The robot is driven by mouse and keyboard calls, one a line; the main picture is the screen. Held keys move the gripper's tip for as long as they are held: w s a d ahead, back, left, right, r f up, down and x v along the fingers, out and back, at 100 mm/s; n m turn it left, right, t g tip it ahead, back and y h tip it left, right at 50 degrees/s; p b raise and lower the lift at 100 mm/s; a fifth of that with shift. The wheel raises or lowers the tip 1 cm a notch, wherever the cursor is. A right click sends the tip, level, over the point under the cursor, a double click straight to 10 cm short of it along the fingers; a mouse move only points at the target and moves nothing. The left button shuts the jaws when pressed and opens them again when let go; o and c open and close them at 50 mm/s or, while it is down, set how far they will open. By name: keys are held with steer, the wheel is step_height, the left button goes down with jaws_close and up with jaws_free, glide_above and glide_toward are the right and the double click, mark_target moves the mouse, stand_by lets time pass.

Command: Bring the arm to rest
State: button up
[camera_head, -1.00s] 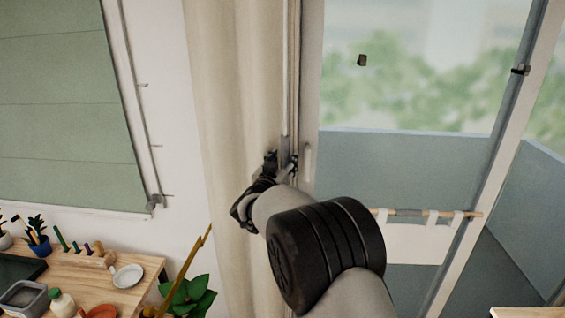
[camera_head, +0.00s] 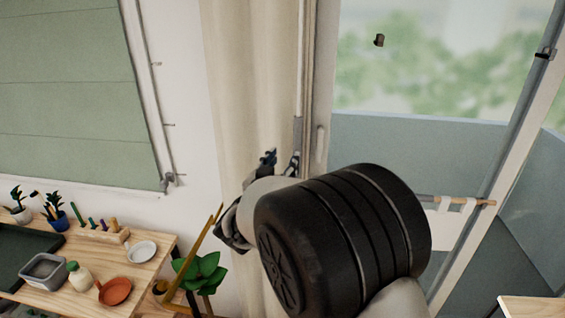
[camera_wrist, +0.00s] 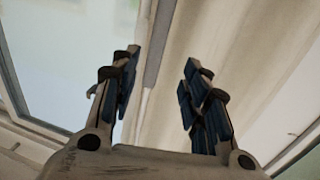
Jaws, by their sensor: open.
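My gripper (camera_wrist: 158,92) is open and empty in the wrist view, its two blue-padded fingers spread wide apart. Between and beyond them are a pale window frame edge and the cream curtain (camera_wrist: 222,50). In the head view my gripper (camera_head: 281,162) is small and partly hidden behind my own arm, in front of the curtain (camera_head: 245,90) and close to a vertical rod (camera_head: 299,75). I cannot tell from this view whether it touches the curtain or the rod.
A wooden table (camera_head: 150,262) at lower left holds a white dish (camera_head: 142,251), an orange bowl (camera_head: 115,291), a bottle (camera_head: 79,276) and a grey container (camera_head: 44,270). A green plant (camera_head: 203,270) stands beside it. A glazed door frame (camera_head: 520,110) is at right.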

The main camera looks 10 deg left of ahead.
steer(key=s+d+f+n+g+y+b, duration=0.1)
steer(key=s+d+n+g+y+b, duration=0.2)
steer(key=s+d+g+y+b, duration=0.55)
steer(key=s+d+f+g+h+b, duration=0.1)
steer(key=s+d+f, duration=0.4)
steer(key=s, duration=0.5)
steer(key=s+d+f+g+h+b, duration=0.1)
steer(key=s+d+f, duration=0.4)
steer(key=s, duration=0.6)
steer(key=s+d+f+m+g+h+b, duration=0.1)
steer(key=s+d+f, duration=0.4)
steer(key=s, duration=0.6)
steer(key=d+g+h+b, duration=0.1)
steer(key=d+h, duration=0.1)
steer(key=shift+s+f+g+h, duration=0.2)
steer(key=shift+f+g+h, duration=0.15)
steer(key=shift+f, duration=0.05)
steer(key=shift+d, duration=0.1)
